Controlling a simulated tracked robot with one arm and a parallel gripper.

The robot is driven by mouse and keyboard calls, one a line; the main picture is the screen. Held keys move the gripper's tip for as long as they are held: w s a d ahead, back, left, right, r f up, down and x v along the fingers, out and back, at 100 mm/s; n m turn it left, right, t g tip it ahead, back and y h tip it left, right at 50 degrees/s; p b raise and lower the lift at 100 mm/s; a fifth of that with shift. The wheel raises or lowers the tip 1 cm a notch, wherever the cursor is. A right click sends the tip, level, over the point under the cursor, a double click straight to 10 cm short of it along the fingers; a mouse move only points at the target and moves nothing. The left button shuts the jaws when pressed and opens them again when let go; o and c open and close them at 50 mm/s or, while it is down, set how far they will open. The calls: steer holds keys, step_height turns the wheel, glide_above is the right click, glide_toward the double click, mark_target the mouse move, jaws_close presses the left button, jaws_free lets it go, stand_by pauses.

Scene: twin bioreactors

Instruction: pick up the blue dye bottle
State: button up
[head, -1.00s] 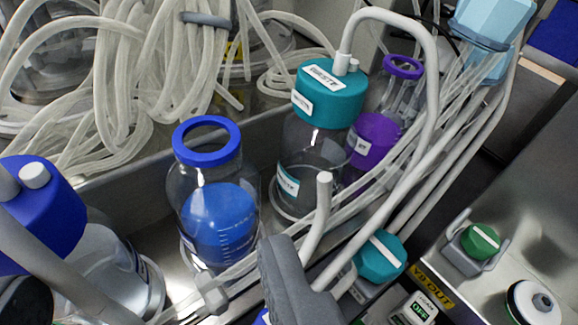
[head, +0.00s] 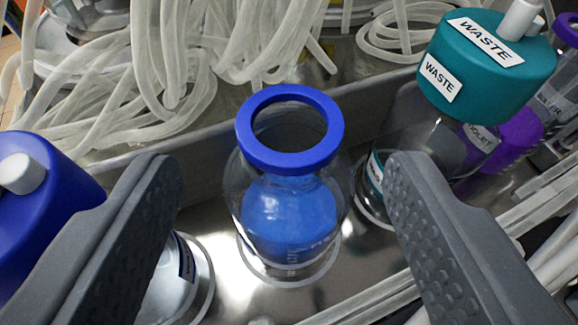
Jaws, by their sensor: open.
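The blue dye bottle (head: 290,215) is a clear glass bottle with blue liquid inside and an open blue ring (head: 290,165) at its mouth. It stands upright in a metal tray, near the middle of the head view. My gripper (head: 280,175) is open, with one grey finger to the left of the bottle and one to the right. The bottle shows between the fingers with a visible gap on each side. Neither finger appears to touch it.
A teal-capped WASTE bottle (head: 485,65) stands close on the right, with a purple bottle (head: 505,140) behind it. A blue-capped bottle (head: 40,190) is at the left. Coiled clear tubing (head: 120,80) lies behind, and more tubes (head: 375,300) cross the front right.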

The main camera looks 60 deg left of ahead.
mark_target(292, 118)
steer(key=shift+p+x, duration=0.5)
steer(key=shift+x, duration=3.3)
steer(key=shift+w+d+f, duration=0.1)
steer(key=shift+d+f, duration=0.05)
jaws_close()
